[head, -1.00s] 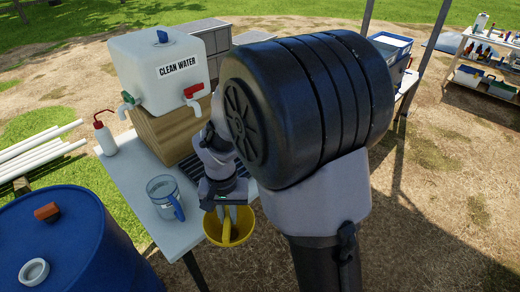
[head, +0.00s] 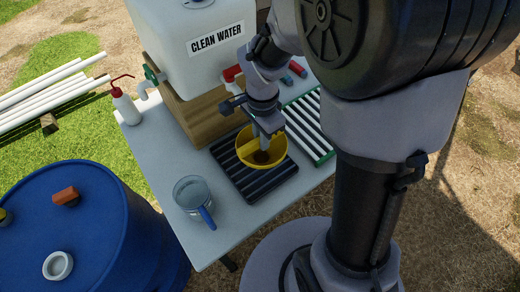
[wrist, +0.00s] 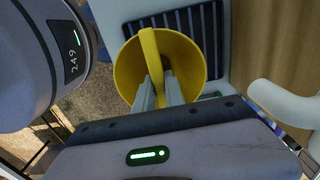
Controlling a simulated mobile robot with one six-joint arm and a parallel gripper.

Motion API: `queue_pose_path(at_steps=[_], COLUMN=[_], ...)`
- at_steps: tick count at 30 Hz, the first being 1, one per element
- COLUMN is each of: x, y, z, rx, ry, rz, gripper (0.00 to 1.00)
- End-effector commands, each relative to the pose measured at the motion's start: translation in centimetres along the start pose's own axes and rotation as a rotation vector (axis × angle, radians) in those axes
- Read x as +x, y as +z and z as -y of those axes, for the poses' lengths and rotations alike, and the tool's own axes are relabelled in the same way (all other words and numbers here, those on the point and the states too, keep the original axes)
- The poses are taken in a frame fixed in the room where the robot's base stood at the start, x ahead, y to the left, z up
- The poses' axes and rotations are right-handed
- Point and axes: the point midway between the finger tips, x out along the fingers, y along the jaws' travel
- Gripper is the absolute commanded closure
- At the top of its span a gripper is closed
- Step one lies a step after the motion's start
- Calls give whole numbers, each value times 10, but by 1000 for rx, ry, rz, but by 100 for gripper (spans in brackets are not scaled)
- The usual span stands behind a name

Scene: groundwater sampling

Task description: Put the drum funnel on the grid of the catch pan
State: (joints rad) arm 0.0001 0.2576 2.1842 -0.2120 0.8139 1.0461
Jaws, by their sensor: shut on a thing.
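The yellow drum funnel (head: 243,153) is held by my gripper (head: 264,140), which is shut on the bar across its mouth. In the wrist view the funnel (wrist: 192,58) fills the middle, with my gripper's fingers (wrist: 160,92) on the bar. The catch pan (head: 264,191) with its black slatted grid lies on the table under and around the funnel. In the head view the funnel appears over the grid's upper part. The funnel's underside is hidden, so I cannot tell whether it touches the grid.
A clear jug (head: 190,193) with a blue handle stands left of the pan. A green rack with white slats (head: 302,122) lies to the right. The clean water tank (head: 190,40) on a wooden block (head: 200,118) is behind. A blue drum (head: 80,235) stands at the left.

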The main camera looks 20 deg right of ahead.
Motion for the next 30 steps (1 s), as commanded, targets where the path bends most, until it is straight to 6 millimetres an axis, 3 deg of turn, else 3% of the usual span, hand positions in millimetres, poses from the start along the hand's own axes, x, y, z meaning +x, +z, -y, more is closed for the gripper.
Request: queue_pose_path(at_steps=[1,5,17,18,21,30], x=[18,41,46,46,45,43], y=[0,0,0,0,0,0], z=[-1,0,0,0,0,0], rx=[0,-1,-2,-2,-2,-2], ry=[3,1,-1,0,0,0], rz=[2,0,0,0,0,0], gripper=[100,100,100,82,64,64])
